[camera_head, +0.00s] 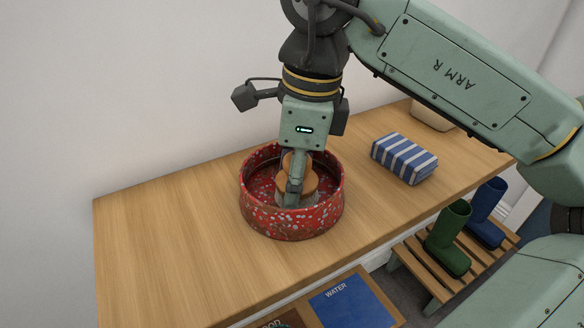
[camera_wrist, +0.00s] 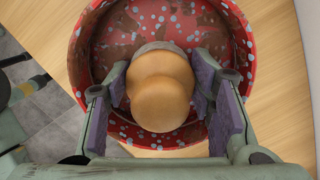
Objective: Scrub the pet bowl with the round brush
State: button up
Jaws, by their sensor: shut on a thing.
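The pet bowl (camera_head: 290,222) is red with white and blue speckles and stands upright on the wooden top. Its inside shows brown smears in the wrist view (camera_wrist: 117,40). The round brush (camera_wrist: 163,95) has a knobbed orange-brown wooden handle, with a grey edge below it. My gripper (camera_wrist: 163,100) is shut on the brush handle, one padded finger on each side. In the head view the brush (camera_head: 311,180) is inside the bowl, with my gripper (camera_head: 294,190) reaching down over the rim. The bristles' contact with the bowl floor is hidden.
A blue-and-white striped folded cloth or packet (camera_head: 404,158) lies right of the bowl on the wooden top (camera_head: 160,240). A pale container (camera_head: 432,115) stands behind my arm. The top's left part is clear.

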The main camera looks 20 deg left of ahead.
jog(key=shift+d+r, duration=0.1)
jog(key=shift+d, duration=0.45)
jog(key=shift+a, duration=1.8)
jog(key=shift+d, duration=1.75)
jog(key=shift+a, duration=1.75)
jog(key=shift+d, duration=1.75)
jog(key=shift+a+f, duration=0.2)
jog(key=shift+a, duration=1.55)
jog(key=shift+d+r, duration=0.15)
jog(key=shift+d, duration=1.65)
jog(key=shift+a, duration=1.8)
jog(key=shift+d+b, duration=0.3)
jog(key=shift+d, duration=1.5)
